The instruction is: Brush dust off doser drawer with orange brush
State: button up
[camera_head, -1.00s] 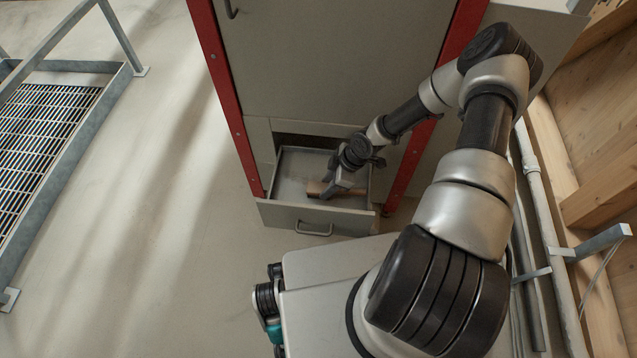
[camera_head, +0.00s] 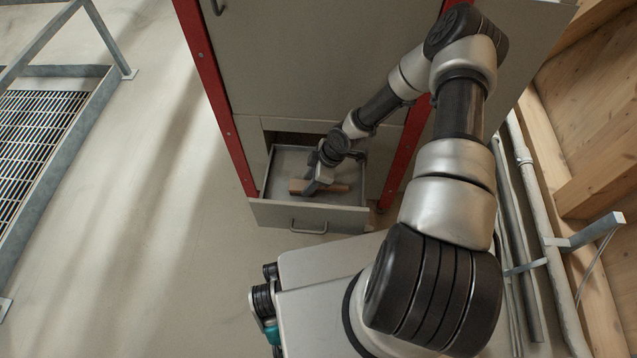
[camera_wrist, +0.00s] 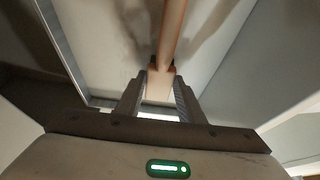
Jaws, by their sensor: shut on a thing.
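The doser drawer (camera_head: 343,217) is a grey metal tray pulled out at the foot of the grey cabinet, with a handle on its front. The brush, with a light wood-coloured block (camera_head: 298,187) and an orange-brown handle (camera_head: 339,188), is inside the drawer outline, its handle pointing right. My gripper (camera_head: 315,188) reaches down into the drawer and is shut on the brush. In the wrist view the brush's block (camera_wrist: 160,88) is between the fingers, and the handle (camera_wrist: 172,30) runs up the picture. The bristles are hidden. I cannot make out dust clearly.
The cabinet (camera_head: 320,60) has red posts (camera_head: 212,80) on both sides. A metal railing and floor grating (camera_head: 35,135) stand at the left. Pipes and a wooden wall (camera_head: 570,140) are at the right. The floor left of the drawer is clear.

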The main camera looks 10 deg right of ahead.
aim_at(290, 184)
jog(key=shift+w+a, duration=0.15)
jog(key=shift+a, duration=0.15)
jog(key=shift+w+a+f, duration=0.1)
jog(key=shift+w+a, duration=0.2)
jog(key=shift+a, duration=0.6)
jog(key=shift+w+a, duration=0.25)
jog(key=shift+a, duration=0.65)
jog(key=shift+w+a+f, duration=0.1)
jog(key=shift+w+a, duration=0.2)
jog(key=shift+a, duration=0.6)
jog(key=shift+s+d, duration=0.1)
jog(key=shift+s+d+r, duration=0.1)
jog(key=shift+s+d, duration=0.2)
jog(key=shift+d, duration=0.55)
jog(key=shift+s+d, duration=0.3)
jog(key=shift+d, duration=0.55)
jog(key=shift+a, duration=0.15)
